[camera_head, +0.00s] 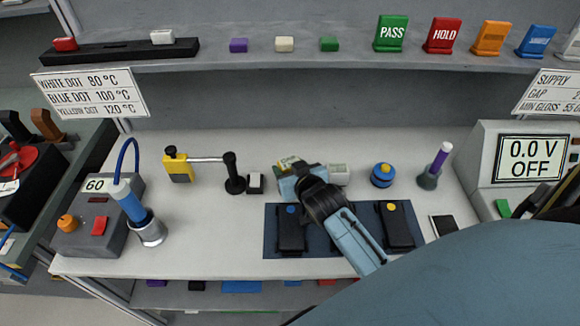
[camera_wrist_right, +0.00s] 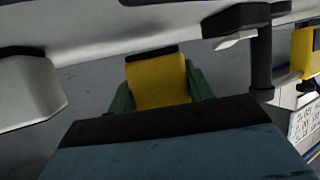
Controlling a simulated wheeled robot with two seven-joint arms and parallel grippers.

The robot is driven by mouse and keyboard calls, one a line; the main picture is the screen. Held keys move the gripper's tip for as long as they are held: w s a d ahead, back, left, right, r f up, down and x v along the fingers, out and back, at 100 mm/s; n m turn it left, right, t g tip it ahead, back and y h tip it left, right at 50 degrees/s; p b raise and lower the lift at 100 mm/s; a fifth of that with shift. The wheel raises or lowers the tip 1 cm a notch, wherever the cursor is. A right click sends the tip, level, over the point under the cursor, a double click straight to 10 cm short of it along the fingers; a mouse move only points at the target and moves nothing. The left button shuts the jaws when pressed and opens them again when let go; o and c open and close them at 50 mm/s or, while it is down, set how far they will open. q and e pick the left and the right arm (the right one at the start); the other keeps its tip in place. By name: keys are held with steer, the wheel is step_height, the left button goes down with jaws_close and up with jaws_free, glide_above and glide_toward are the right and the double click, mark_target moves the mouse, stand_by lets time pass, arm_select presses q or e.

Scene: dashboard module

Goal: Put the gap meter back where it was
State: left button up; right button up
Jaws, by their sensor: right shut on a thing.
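My right gripper (camera_head: 292,176) reaches over the middle of the white bench and is shut on a small yellow and green device (camera_head: 288,162). The gripper hides much of it in the head view. In the right wrist view the device (camera_wrist_right: 160,82) shows a yellow face between green sides, just ahead of the dark and blue gripper body. I cannot read a label on it, so I cannot confirm that it is the gap meter. A pale green and white box (camera_head: 339,174) lies just right of the gripper. My left gripper is out of view.
A dark blue mat (camera_head: 273,246) with black devices lies under my right arm. A yellow gauge (camera_head: 178,167) has a rod reaching to a black post (camera_head: 233,175). A blue round item (camera_head: 382,175) stands to the right. The bench front left of the mat is clear.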

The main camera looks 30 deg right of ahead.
steer(key=shift+s+f, duration=0.1)
steer(key=shift+f, duration=0.3)
steer(key=o, duration=1.1)
steer(key=shift+s+f, duration=0.1)
steer(key=shift+f, duration=0.1)
steer(key=shift+o, duration=0.2)
steer(key=shift+a, duration=0.1)
steer(key=shift+r, duration=0.15)
steer(key=r+p+v, duration=0.1)
steer(key=v, duration=1.1)
steer(key=shift+w+r, duration=0.15)
steer(key=shift+w, duration=0.05)
steer(key=shift+s, duration=0.1)
